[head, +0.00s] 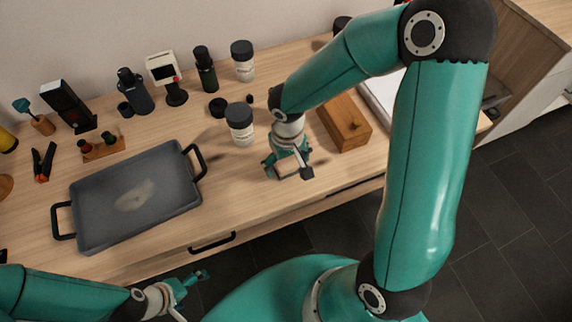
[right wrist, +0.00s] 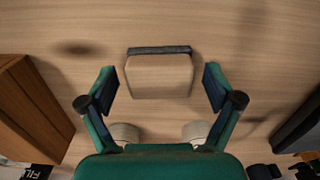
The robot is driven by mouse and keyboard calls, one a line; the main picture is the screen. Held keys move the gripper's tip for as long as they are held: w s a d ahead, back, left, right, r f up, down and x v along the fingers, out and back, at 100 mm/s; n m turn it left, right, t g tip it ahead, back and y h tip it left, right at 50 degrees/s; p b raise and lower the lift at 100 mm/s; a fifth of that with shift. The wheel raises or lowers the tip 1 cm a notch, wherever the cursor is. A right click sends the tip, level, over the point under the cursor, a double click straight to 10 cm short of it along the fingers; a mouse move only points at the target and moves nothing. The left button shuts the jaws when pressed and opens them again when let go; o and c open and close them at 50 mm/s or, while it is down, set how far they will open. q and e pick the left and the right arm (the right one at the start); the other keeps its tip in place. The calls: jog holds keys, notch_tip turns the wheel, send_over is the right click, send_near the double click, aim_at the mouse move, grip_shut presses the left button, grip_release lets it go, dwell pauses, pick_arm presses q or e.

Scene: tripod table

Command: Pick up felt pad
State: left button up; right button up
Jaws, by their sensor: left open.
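The felt pad (right wrist: 159,76) appears to be the pale tan block with a dark strip along one edge in the right wrist view. It lies on the wooden worktop. My right gripper (right wrist: 160,88) is open, with one finger on each side of the block and a visible gap at each side. In the head view, my right gripper (head: 287,170) is low over the worktop near its front edge and hides most of the block. My left gripper (head: 184,288) is open and empty at the lower left, in front of the worktop.
A dark tray (head: 170,205) with black handles lies left of my right gripper. A wooden box (head: 345,122) stands close on the right. A white jar with a black lid (head: 241,125) stands behind. Several bottles and tools stand along the back.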

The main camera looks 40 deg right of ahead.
aim_at(287, 162)
jog(key=shift+s, duration=0.1)
jog(key=c, duration=1)
jog(key=shift+c, duration=0.2)
jog(key=shift+r, duration=0.6)
notch_tip(287, 162, up, 19)
jog(key=p, duration=0.1)
